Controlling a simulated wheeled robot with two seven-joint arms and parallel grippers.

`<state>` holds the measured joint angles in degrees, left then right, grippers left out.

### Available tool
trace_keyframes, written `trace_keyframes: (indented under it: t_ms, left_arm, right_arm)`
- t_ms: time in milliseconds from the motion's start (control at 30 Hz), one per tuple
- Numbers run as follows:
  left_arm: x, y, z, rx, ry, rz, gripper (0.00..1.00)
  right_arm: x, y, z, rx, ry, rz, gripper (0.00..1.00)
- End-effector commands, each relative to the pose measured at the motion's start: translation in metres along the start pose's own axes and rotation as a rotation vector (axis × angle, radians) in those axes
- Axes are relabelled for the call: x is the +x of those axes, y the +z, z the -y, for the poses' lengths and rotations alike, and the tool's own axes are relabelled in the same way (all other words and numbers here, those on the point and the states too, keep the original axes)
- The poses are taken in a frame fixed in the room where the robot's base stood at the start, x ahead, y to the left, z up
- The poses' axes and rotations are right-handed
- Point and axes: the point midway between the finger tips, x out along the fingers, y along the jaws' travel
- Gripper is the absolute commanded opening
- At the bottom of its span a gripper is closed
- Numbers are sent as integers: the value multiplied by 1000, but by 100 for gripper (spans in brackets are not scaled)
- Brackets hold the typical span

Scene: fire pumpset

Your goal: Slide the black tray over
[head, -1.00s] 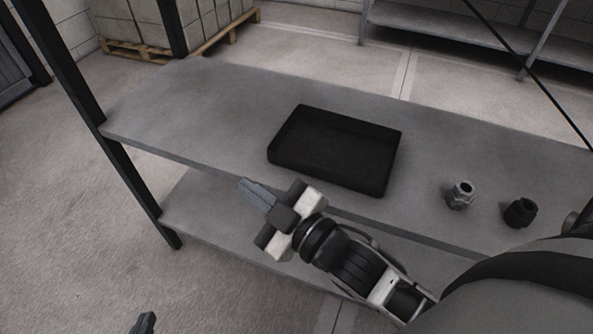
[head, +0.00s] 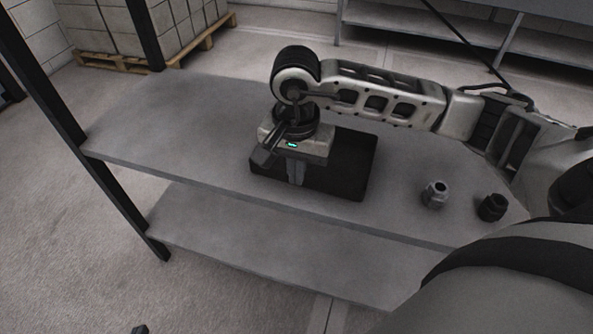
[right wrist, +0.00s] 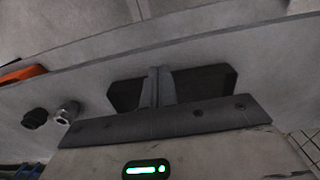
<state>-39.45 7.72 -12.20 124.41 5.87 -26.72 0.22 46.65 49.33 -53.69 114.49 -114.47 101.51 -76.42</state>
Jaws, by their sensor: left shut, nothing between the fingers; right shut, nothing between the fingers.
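The black tray (head: 350,172) lies flat on the grey upper shelf in the head view, partly hidden by my right gripper and arm. My right gripper (head: 296,183) is shut and empty, pointing down over the tray's left part; whether it touches the tray I cannot tell. In the right wrist view the closed fingers (right wrist: 157,72) stand in front of the dark tray (right wrist: 205,80), which shows on both sides of them. My left gripper (head: 140,329) shows only as a small dark tip at the bottom edge of the head view, shut and away from the shelf.
A grey metal fitting (head: 435,195) and a black fitting (head: 492,207) stand on the shelf right of the tray. The shelf (head: 170,125) is clear left of the tray. A black upright post (head: 100,190) stands at its left end. An orange object (right wrist: 22,75) shows in the right wrist view.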

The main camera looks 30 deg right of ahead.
Motion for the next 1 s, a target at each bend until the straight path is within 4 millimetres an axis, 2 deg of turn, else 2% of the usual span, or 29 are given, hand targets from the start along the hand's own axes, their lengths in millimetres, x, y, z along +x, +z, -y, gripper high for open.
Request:
trace_keyframes:
  t_ms: [367,500,600,767,1000]
  left_arm:
    - [0,-2,0,1,-1,-4,0]
    - [-3,-6,0,4,-3,-3,0]
    - [-4,-6,0,6,-4,-2,0]
    - [-3,-4,0,7,-5,3,0]
    - [-3,-3,0,7,-5,4,0]
  right_arm:
    - [81,2,0,3,2,7,0]
    - [80,-21,0,7,-2,3,0]
    - [80,-30,0,4,-1,4,0]
    - [80,-38,1,3,-3,5,0]
    - [80,-39,1,2,-3,5,0]
